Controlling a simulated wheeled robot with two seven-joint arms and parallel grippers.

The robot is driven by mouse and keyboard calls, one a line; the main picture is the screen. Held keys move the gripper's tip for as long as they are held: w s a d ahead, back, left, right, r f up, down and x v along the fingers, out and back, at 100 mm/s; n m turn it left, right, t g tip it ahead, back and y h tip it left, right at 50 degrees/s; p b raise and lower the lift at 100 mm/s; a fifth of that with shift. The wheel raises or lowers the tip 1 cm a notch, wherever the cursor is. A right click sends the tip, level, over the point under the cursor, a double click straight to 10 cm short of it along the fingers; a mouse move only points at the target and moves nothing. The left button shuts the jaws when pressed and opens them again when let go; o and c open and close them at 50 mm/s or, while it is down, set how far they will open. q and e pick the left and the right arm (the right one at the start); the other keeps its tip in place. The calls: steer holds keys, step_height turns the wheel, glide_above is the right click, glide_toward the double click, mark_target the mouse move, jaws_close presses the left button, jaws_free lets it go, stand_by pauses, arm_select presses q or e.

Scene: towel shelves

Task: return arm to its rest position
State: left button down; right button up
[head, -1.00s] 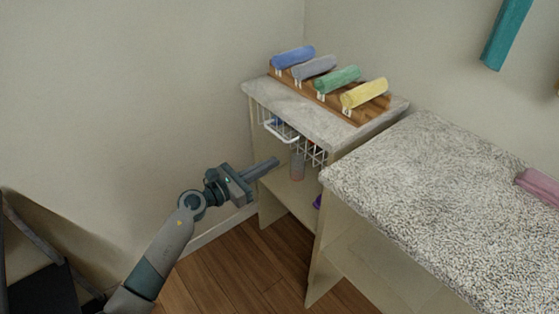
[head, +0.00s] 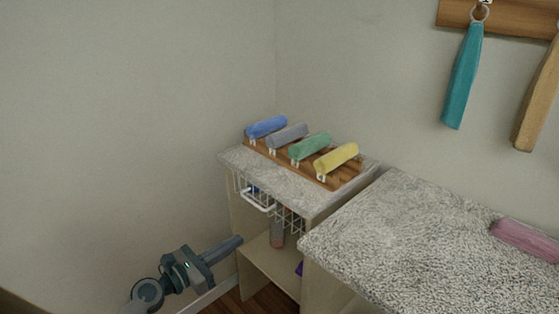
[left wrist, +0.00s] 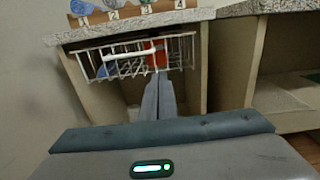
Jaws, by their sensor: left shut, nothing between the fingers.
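My left gripper (head: 222,249) is at the lower left in the head view, in front of the small shelf unit (head: 238,214) and apart from it. Its fingers are together with nothing between them. In the left wrist view the shut fingers (left wrist: 158,98) point at the white wire basket (left wrist: 103,62) under the unit's top. The basket (head: 257,199) also shows in the head view. I cannot tell from the wrist view how far the fingertips are from it. My right gripper is not in view.
Blue, grey, green and yellow rolled towels lie on a wooden rack (head: 319,174) on the unit. A speckled counter (head: 390,240) stands to the right with a pink roll (head: 525,240). A teal towel (head: 463,78) and a tan towel (head: 540,95) hang on the wall.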

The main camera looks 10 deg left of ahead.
arm_select(q)
steer(key=s+a+f+n+y+p, duration=0.1)
steer(key=s+f+n+y+p, duration=0.2)
steer(key=f+n, duration=0.55)
steer(key=s+a+f+n+y+p, duration=0.1)
steer(key=s+a+f+n+y, duration=0.2)
steer(key=f+n, duration=0.6)
steer(key=s+f+n+y+p, duration=0.25)
steer(key=s+f+n, duration=0.35)
steer(key=n, duration=0.4)
steer(key=s+d+f+n+g+p, duration=0.1)
steer(key=s+d+f+n+g, duration=0.2)
steer(key=s+f+n, duration=0.4)
steer(key=s+d+f+n+g+y+p, duration=0.1)
steer(key=s+d+f+n+g, duration=0.2)
steer(key=s+f, duration=1)
steer(key=s+n+g, duration=0.2)
steer(key=s+n, duration=0.2)
steer(key=s, duration=0.1)
steer(key=shift+s+g, duration=0.3)
steer(key=shift+g, duration=0.1)
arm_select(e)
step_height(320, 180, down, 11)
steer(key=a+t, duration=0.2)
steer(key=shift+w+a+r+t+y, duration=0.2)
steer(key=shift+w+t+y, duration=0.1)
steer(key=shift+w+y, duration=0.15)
